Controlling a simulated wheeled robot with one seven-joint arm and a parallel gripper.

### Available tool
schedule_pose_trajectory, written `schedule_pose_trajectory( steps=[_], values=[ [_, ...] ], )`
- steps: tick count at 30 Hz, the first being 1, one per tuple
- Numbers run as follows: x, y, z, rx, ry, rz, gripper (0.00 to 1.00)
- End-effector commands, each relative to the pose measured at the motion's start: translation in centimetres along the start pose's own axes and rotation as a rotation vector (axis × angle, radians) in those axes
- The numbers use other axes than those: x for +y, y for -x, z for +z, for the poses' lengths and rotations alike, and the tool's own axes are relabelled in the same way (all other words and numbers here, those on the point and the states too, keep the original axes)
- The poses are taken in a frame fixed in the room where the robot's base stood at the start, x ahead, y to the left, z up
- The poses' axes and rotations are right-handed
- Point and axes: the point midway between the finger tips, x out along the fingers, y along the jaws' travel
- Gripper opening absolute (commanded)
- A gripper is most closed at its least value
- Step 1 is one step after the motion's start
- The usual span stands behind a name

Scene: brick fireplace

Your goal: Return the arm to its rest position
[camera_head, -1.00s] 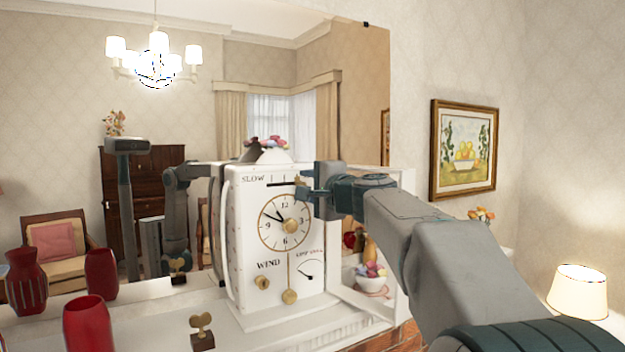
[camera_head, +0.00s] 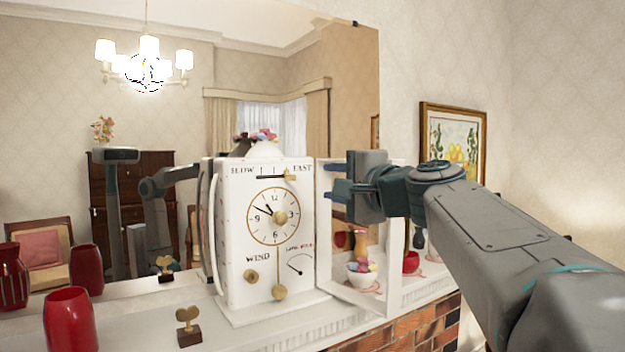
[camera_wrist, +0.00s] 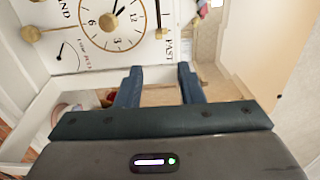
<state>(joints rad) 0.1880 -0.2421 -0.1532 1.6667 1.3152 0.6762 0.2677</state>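My gripper (camera_head: 334,180) is in the air just right of the white clock (camera_head: 238,245), in front of its open door frame (camera_head: 322,225). Its two blue fingers are apart with nothing between them, as the wrist view also shows (camera_wrist: 160,75). The fingers are clear of the clock face. My arm stretches in from the lower right. The clock stands upright on the mantel. Its gold slider knob (camera_head: 290,177) sits at the right of the SLOW–FAST scale, under FAST. The dial, the WIND hole and the gold pendulum show below it.
The white mantel (camera_head: 240,335) holds a gold winding key (camera_head: 188,326) and a red vase (camera_head: 70,320) on the left. A large mirror backs the mantel. A framed picture (camera_head: 453,140) hangs at the right.

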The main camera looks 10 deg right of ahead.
Motion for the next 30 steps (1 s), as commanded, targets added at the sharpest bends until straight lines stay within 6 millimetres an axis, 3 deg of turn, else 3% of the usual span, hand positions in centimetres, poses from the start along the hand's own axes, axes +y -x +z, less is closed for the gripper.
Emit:
schedule_pose_trajectory(
  steps=[13, 17, 20, 23, 26, 30],
  values=[
    [0.2, 0.6, 0.1, -0.001, 0.002, 0.005, 0.35],
    [2.9, 0.4, 1.1, -0.024, 0.051, 0.077, 0.35],
    [8.1, 0.3, 3.0, -0.072, 0.151, 0.212, 0.35],
    [14.9, 1.2, 5.4, -0.152, 0.296, 0.389, 0.35],
    [21.9, 3.1, 7.7, -0.254, 0.457, 0.568, 0.35],
    [30.8, 7.3, 9.9, -0.421, 0.695, 0.803, 0.35]
  ],
)
